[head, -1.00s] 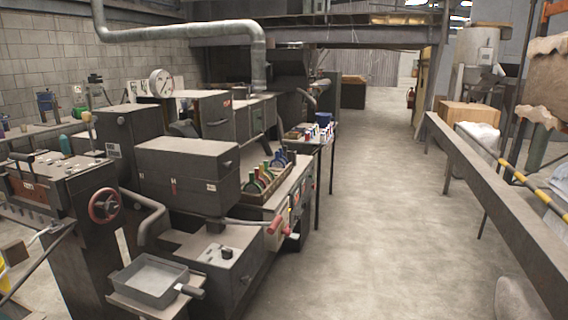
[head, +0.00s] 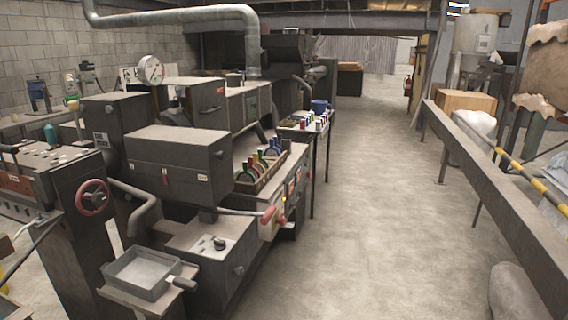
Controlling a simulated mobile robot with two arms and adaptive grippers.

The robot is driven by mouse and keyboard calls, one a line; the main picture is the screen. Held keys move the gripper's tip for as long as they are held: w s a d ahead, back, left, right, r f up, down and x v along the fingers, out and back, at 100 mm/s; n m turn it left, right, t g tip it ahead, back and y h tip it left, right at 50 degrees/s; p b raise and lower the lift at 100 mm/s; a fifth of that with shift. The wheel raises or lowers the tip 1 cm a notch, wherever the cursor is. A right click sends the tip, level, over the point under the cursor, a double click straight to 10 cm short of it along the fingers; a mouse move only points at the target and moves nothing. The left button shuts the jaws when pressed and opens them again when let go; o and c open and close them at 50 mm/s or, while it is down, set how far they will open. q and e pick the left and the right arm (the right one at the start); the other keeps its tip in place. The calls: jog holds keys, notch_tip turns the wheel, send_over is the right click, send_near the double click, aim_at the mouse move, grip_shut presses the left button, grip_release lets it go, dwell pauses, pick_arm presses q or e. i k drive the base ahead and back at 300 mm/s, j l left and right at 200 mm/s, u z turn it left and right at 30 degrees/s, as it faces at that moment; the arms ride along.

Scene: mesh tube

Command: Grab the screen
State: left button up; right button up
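No object that I can clearly tell to be the screen is in view. A shallow grey rectangular tray (head: 136,290) with a short dark handle (head: 181,283) sits on a small ledge at the lower left; I cannot tell whether its bottom is mesh. Neither of my grippers is in view.
Dark machines (head: 168,160) with a red handwheel (head: 92,197) fill the left side. A rack of coloured bottles (head: 260,172) stands on one. A table (head: 303,127) with small items is behind. A long grey beam (head: 490,180) runs along the right. The concrete floor (head: 370,220) between is clear.

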aim_at(278, 147)
jog(key=i+l+z, duration=0.4)
jog(key=i, duration=0.5)
jog(key=i+j+z, duration=0.1)
jog(key=i+z, duration=0.25)
jog(key=i, duration=0.5)
jog(key=i+u, duration=0.3)
jog(key=i, duration=0.2)
jog(key=i+l+u, duration=0.25)
jog(key=i, duration=0.2)
jog(key=i+l+u, duration=0.1)
jog(key=i+u, duration=0.2)
jog(key=i, duration=0.2)
